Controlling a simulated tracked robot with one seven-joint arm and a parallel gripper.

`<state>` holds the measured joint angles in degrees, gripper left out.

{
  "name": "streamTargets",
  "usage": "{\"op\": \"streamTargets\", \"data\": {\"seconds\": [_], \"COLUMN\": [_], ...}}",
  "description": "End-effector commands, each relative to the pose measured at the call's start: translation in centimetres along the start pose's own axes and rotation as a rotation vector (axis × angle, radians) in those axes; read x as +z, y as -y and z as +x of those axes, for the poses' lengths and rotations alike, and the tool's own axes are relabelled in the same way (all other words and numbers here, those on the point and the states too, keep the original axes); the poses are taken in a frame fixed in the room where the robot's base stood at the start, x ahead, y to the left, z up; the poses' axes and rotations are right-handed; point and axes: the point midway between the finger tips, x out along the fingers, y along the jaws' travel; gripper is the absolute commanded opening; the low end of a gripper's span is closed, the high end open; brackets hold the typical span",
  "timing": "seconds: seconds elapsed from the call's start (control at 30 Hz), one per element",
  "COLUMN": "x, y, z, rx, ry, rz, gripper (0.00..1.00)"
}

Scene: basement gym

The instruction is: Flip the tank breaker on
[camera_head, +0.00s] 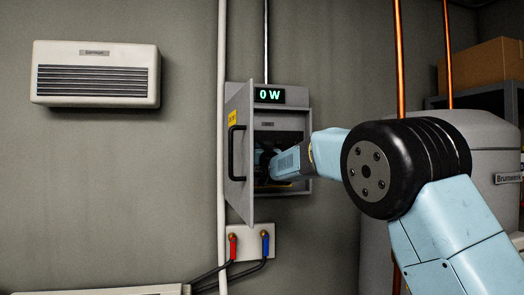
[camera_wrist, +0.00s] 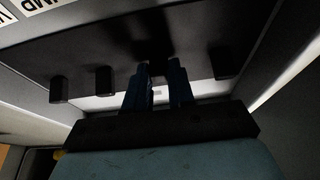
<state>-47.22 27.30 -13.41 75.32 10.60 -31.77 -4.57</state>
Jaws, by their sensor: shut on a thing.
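A grey breaker box (camera_head: 300,115) hangs on the wall, its door (camera_head: 240,150) swung open to the left. A display (camera_head: 269,95) on top reads "0 W". My gripper reaches into the box in the head view, its fingers hard to make out. In the wrist view my gripper (camera_wrist: 158,72) is shut on a dark breaker lever (camera_wrist: 158,48) in the panel; the fingers hide most of it. Other dark levers stand left (camera_wrist: 58,90), left-centre (camera_wrist: 103,81) and right (camera_wrist: 222,63). A cropped label (camera_wrist: 35,5) shows only a few letters, so I cannot tell which breaker this is.
The open door with its black handle (camera_head: 233,152) stands close left of my gripper. A socket plate with red and blue plugs (camera_head: 249,240) is below. A large grey tank (camera_head: 480,145) stands right, behind my arm. A wall heater (camera_head: 95,74) hangs left.

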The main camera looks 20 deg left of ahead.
Motion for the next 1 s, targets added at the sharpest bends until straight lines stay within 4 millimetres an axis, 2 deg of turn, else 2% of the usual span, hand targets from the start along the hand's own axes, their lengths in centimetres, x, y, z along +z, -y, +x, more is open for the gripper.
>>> {"op": "streamTargets", "data": {"seconds": [0.6,1.0], "x": [-1.8,-2.3], "y": [0.0,-0.2], "z": [0.7,1.1], "rx": [0.0,0.003], "ry": [0.347,0.489], "rz": [-0.002,-0.002], "gripper": [0.0,0.0]}}
